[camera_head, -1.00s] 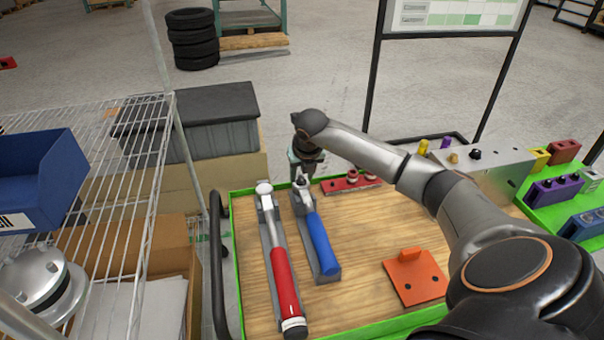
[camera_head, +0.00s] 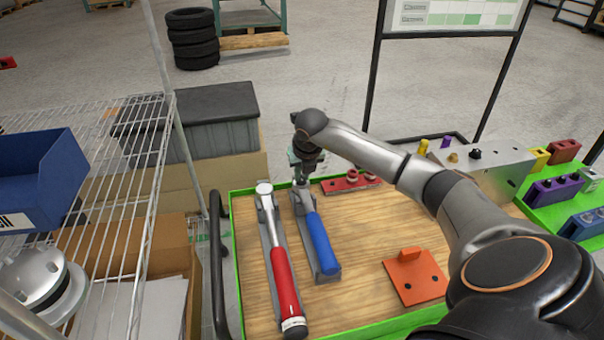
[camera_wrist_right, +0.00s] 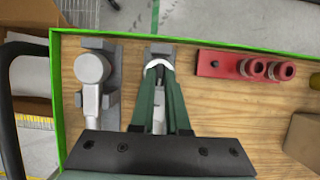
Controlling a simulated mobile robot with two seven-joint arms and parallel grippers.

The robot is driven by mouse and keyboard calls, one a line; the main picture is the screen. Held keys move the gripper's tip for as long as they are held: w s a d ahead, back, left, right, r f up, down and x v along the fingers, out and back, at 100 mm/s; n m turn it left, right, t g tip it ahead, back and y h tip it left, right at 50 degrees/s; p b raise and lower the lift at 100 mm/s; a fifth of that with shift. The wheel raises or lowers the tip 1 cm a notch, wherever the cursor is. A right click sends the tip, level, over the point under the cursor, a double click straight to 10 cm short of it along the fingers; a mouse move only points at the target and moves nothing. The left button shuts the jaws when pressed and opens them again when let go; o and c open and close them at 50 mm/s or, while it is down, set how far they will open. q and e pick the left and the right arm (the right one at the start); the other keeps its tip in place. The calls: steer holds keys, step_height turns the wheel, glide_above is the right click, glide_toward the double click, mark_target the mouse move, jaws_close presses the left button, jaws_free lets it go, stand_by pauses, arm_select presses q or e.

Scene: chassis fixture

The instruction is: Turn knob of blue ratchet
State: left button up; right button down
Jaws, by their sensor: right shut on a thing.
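The blue ratchet (camera_head: 320,243) lies in a grey holder on the wooden table top, its blue handle toward the front and its head toward the back. My right gripper (camera_head: 301,183) points down at the head end and hides much of it in the head view. In the right wrist view, the green fingers of my right gripper (camera_wrist_right: 159,72) are shut on the ratchet's head, at its knob. A pale curved rim shows at the fingertips, and the metal shaft (camera_wrist_right: 159,116) shows between the fingers. My left gripper is not in view.
A red-handled ratchet (camera_head: 285,280) lies in its holder just left. A red block with round posts (camera_head: 350,182) sits to the right, behind an orange plate (camera_head: 414,278). A wire shelf (camera_head: 120,150) stands at left. The middle of the table (camera_head: 365,235) is clear.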

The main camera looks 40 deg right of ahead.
steer(key=n+b, duration=0.1)
steer(key=n, duration=0.1)
steer(key=n+y, duration=0.1)
steer(key=shift+d+n+t+b, duration=0.2)
steer(key=shift+n+t+b, duration=0.15)
steer(key=shift+n+t, duration=0.05)
steer(key=n+y, duration=0.1)
steer(key=n, duration=0.1)
steer(key=n+y+b, duration=0.1)
steer(key=n, duration=0.1)
steer(key=shift+d+n, duration=0.2)
steer(key=shift+n, duration=0.1)
steer(key=n+y, duration=0.1)
steer(key=n, duration=0.1)
steer(key=n+y, duration=0.1)
steer(key=n, duration=0.1)
steer(key=shift+w+d+n+g+b, duration=0.1)
steer(key=shift+d+n+g+b, duration=0.05)
steer(key=shift+n+g+b, duration=0.2)
steer(key=n+g, duration=0.1)
steer(key=n, duration=0.2)
steer(key=shift+w+y+b, duration=0.1)
steer(key=shift+y+b, duration=0.3)
steer(key=shift+n+g, duration=0.25)
steer(key=shift+n, duration=0.5)
steer(key=shift+n+b, duration=0.3)
